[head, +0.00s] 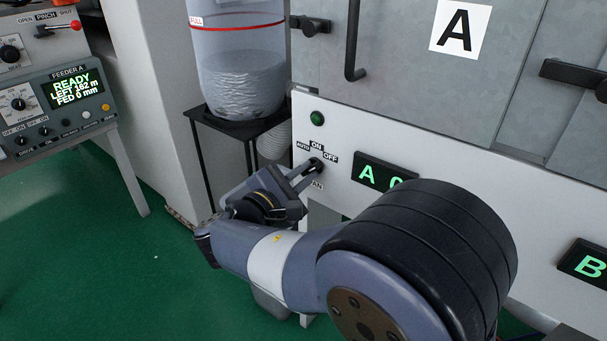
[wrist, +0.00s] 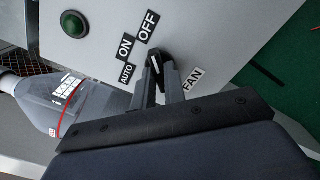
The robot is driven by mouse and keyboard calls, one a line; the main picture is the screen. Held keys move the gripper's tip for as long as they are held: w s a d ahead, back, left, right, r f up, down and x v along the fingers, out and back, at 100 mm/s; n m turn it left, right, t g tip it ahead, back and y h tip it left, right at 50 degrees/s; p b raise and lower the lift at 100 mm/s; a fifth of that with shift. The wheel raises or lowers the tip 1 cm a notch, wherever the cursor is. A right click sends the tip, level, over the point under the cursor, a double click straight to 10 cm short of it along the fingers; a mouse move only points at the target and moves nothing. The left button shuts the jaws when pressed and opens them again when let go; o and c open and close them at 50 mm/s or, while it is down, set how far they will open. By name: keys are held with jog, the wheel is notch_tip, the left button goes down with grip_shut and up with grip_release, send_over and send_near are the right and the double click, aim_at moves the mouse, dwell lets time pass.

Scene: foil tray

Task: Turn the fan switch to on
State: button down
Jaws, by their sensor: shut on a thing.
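The fan switch is a small black knob (head: 318,163) on the white panel, with AUTO, ON and OFF labels around its upper side and a FAN label below. In the wrist view the knob (wrist: 157,57) has a white mark on its face; which label the mark points at is hard to tell. My gripper (head: 311,167) reaches the panel from the lower left. In the wrist view its two fingers (wrist: 160,76) are on either side of the knob, shut on it. The fingers hide part of the knob.
A green lamp (head: 317,118) sits above the switch, and a lit display (head: 372,175) is to its right. A clear vessel with a red band (head: 237,75) stands on a black stand at left. The feeder panel (head: 62,110) is further left. Green floor is open below.

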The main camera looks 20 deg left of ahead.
jog(key=shift+f+m+b, duration=0.15)
jog(key=shift+m+b, duration=0.25)
jog(key=shift+b, duration=0.1)
jog(key=m+b, duration=0.3)
jog(key=b, duration=0.1)
jog(key=shift+f+m, duration=0.15)
jog(key=shift+m, duration=0.25)
jog(key=m+b, duration=0.4)
jog(key=shift+r, duration=0.2)
jog(key=shift+m, duration=0.3)
jog(key=c, duration=1.5)
grip_release()
jog(key=shift+r, duration=0.1)
jog(key=shift+o, duration=0.2)
